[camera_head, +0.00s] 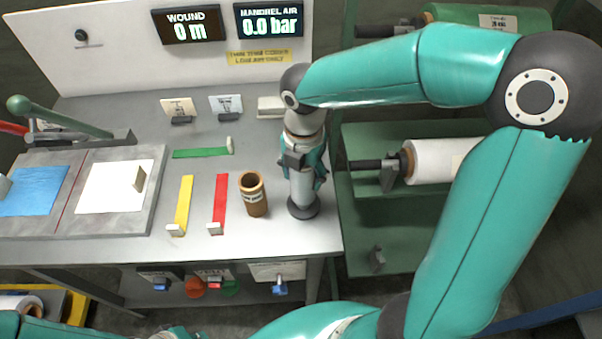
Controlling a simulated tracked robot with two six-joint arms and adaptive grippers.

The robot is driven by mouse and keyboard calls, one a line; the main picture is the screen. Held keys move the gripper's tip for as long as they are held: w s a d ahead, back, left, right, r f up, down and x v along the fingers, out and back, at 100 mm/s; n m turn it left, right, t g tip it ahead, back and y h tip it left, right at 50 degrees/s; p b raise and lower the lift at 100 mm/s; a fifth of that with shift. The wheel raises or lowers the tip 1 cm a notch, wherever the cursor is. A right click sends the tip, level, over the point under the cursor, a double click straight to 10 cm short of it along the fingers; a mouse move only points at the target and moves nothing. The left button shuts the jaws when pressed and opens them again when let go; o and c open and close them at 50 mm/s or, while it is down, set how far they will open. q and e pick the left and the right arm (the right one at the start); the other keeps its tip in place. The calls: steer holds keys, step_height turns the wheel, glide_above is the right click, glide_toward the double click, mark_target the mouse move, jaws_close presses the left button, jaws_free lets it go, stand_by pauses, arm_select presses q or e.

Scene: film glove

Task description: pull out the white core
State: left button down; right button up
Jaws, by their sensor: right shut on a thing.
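A white core (302,188) stands upright near the right end of the grey bench, on a dark round base (303,209). My right gripper (303,172) comes down on it from above and is shut on it. The gripper's fingers and wrist hide the core's upper part. I cannot tell whether the core's lower end is clear of the base. Of my left arm only teal parts show at the bottom left edge, and its gripper cannot be made out.
A brown core (253,196) stands just left of the gripper. Green (202,153), yellow (184,203) and red (219,201) strips lie further left. A green rack with a white roll (432,160) stands to the right. A panel display (270,22) reads 0.0 bar.

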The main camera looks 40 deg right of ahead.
steer(key=shift+r+p, duration=2.7)
steer(key=shift+r, duration=2.05)
step_height(320, 180, up, 3)
steer(key=shift+s, duration=0.1)
steer(key=shift+c, duration=0.2)
